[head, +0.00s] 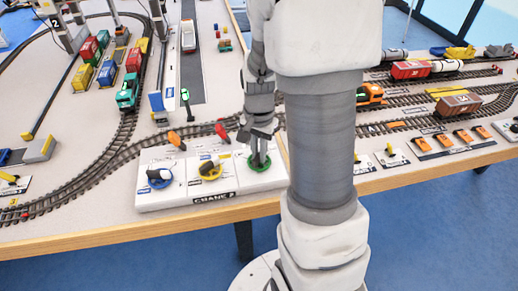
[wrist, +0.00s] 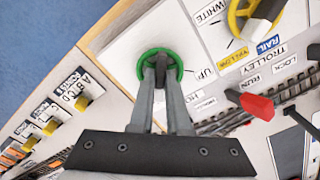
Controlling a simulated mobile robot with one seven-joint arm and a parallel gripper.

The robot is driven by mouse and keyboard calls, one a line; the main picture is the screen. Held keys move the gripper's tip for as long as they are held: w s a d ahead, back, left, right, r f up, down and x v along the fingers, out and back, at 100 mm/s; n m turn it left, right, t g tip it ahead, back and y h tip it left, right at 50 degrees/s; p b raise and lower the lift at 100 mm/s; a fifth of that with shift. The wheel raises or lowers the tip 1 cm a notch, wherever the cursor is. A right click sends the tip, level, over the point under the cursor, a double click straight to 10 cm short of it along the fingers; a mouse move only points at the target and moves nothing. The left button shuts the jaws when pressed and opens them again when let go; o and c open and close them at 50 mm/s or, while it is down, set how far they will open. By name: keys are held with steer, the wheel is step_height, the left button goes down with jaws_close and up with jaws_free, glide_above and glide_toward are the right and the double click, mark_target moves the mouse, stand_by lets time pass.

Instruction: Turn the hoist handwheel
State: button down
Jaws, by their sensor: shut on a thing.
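The hoist handwheel is a green ring (head: 258,167) on the right end of the white CRANE 2 panel (head: 228,183). In the wrist view the green handwheel (wrist: 146,60) has a dark centre, with an "UP" label beside it. My gripper (head: 260,158) points down onto this wheel. In the wrist view the fingertips of my gripper (wrist: 160,68) are close together at the wheel's middle, shut on its dark central part. The fingers hide part of the hub and the near rim.
A yellow trolley wheel (head: 211,172) and a blue wheel (head: 160,177) sit left on the same panel. A red lever (head: 221,132) and an orange lever (head: 176,140) stand behind them. Train tracks run behind and to both sides. The wooden table edge (head: 100,237) is in front.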

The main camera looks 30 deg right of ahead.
steer(key=shift+m, duration=0.6)
steer(key=c, duration=0.9)
jaws_free()
step_height(320, 180, up, 18)
steer(key=p, duration=0.4)
steer(key=shift+f+p, duration=0.25)
steer(key=shift+p, duration=0.15)
